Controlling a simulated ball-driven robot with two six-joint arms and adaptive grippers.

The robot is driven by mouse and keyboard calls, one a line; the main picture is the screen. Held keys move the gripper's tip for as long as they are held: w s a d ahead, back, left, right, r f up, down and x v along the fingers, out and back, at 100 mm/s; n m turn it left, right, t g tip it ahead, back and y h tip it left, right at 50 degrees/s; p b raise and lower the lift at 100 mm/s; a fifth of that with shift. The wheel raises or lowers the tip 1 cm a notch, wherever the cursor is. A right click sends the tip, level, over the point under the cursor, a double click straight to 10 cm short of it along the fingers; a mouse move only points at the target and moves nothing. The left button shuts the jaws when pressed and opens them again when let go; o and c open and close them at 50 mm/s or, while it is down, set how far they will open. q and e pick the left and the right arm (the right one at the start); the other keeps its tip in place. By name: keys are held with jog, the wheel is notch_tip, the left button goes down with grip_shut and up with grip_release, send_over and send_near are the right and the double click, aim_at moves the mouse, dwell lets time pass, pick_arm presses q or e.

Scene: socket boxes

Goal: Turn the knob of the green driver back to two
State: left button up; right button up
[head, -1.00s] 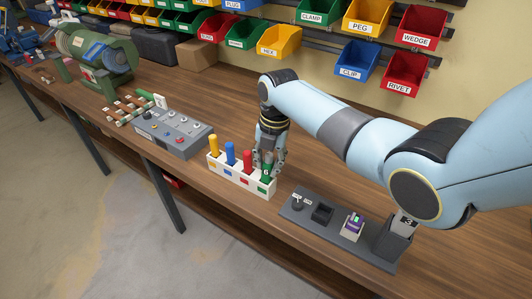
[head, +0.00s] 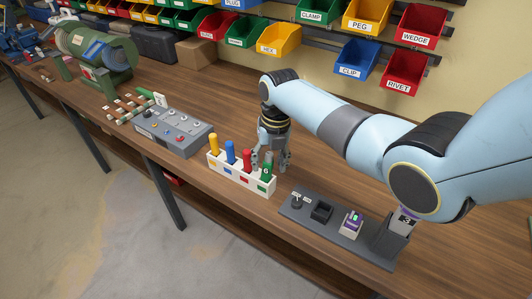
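The green driver (head: 266,172) stands upright in the rightmost slot of a white rack (head: 233,180), with a small pale mark on its handle that is too small to read surely. My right gripper (head: 270,165) points down at the green driver, with its fingers spread apart on either side of the handle's upper part. It looks open, and I cannot tell whether a finger touches the handle. Yellow (head: 213,145), blue (head: 230,151) and red (head: 247,158) drivers stand in the same rack to the left. My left gripper is out of view.
A grey control box (head: 173,134) stands left of the rack. Labelled bins hang behind. Bare wooden table lies behind the rack.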

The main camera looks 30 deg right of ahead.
jog(key=shift+o, duration=1.4)
jog(key=shift+w, duration=0.1)
jog(key=shift+r+p, duration=0.85)
jog(key=shift+r, duration=0.45)
jog(key=shift+s+d+r, duration=0.1)
jog(key=shift+s+r, duration=0.05)
jog(key=shift+r, duration=0.95)
jog(key=shift+s+d+r, duration=0.1)
jog(key=shift+r, duration=1)
